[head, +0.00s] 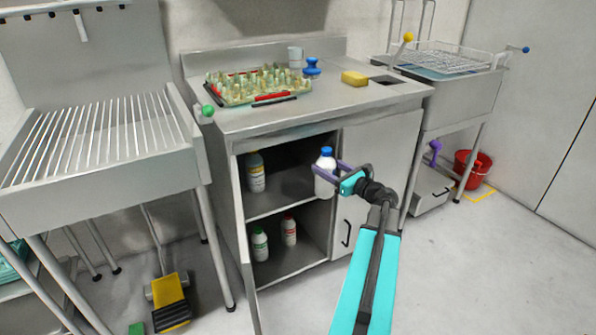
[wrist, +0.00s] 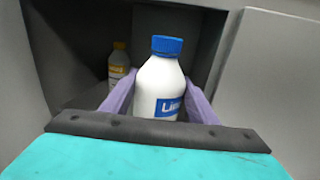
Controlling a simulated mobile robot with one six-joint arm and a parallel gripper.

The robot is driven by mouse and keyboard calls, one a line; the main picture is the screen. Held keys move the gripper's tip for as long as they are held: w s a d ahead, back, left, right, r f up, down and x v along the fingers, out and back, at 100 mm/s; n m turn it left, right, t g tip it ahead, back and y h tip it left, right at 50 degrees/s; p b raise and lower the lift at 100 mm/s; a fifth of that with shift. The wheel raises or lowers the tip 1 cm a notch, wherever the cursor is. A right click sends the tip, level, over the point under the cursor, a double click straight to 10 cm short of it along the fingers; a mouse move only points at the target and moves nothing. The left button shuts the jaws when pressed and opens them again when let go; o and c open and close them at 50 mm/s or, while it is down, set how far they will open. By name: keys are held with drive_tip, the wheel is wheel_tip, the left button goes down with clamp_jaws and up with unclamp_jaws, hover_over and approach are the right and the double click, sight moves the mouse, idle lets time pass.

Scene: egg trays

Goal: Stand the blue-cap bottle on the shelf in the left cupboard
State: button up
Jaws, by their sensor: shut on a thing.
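The blue-cap bottle (head: 325,176) is white, and my gripper (head: 341,172) is shut on it. It is upright in the air in front of the cupboard opening. In the wrist view the bottle (wrist: 160,85) stands between my purple fingers (wrist: 158,104), with part of a blue label showing. The left cupboard is open, and its shelf (head: 272,199) shows inside. A bottle with a yellow label (head: 256,172) stands at the left of this shelf; it also shows in the wrist view (wrist: 119,66). The right part of the shelf looks clear, partly hidden behind the held bottle.
Two more bottles, one green-capped (head: 260,244) and one red-capped (head: 289,229), stand on the cupboard floor. The closed right door (head: 372,180) is beside the opening. An egg tray (head: 232,97) and a yellow sponge (head: 354,78) lie on the counter above.

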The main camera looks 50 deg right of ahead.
sight(323, 189)
drive_tip(key=w+f+b, duration=0.1)
drive_tip(key=w, duration=1.1)
drive_tip(key=shift+w+d, duration=0.1)
drive_tip(key=shift+w+f+b, duration=0.3)
drive_tip(key=shift+f+b, duration=0.05)
drive_tip(key=shift+f, duration=0.55)
drive_tip(key=shift+w+f+b, duration=0.3)
drive_tip(key=shift+f+b, duration=0.05)
drive_tip(key=shift+f, duration=0.75)
drive_tip(key=o, duration=1.4)
drive_tip(key=shift+o, duration=0.2)
drive_tip(key=shift+r, duration=0.2)
drive_tip(key=s, duration=0.4)
drive_tip(key=s+p, duration=0.1)
drive_tip(key=s, duration=0.3)
drive_tip(key=s+a, duration=0.1)
drive_tip(key=s, duration=0.3)
